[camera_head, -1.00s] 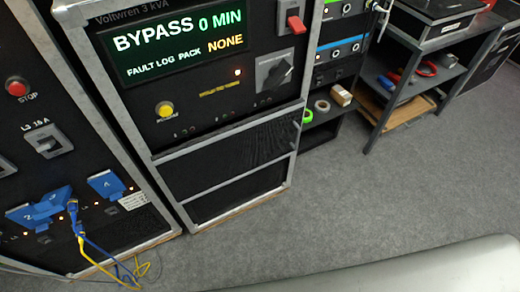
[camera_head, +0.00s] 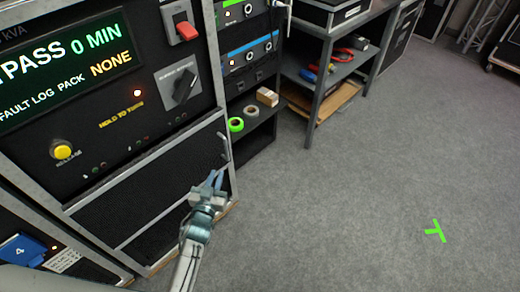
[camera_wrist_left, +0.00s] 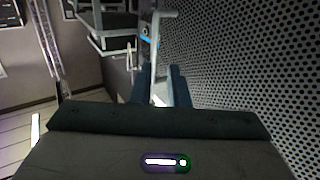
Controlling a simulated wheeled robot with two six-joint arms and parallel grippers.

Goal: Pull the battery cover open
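The battery cover (camera_head: 150,185) looks to be the dark mesh panel low on the UPS cabinet; it appears shut in its frame. An upright metal handle (camera_head: 224,146) stands at its right edge and seems to show in the left wrist view (camera_wrist_left: 155,42). My right gripper is not in view.
Above the cover are a lit screen (camera_head: 65,62), a yellow button (camera_head: 62,152), a rotary switch (camera_head: 180,87) and a red switch (camera_head: 185,30). A shelf with tape rolls (camera_head: 236,124) stands right of the cabinet. Grey floor (camera_head: 350,200) is open, with a green mark (camera_head: 435,231).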

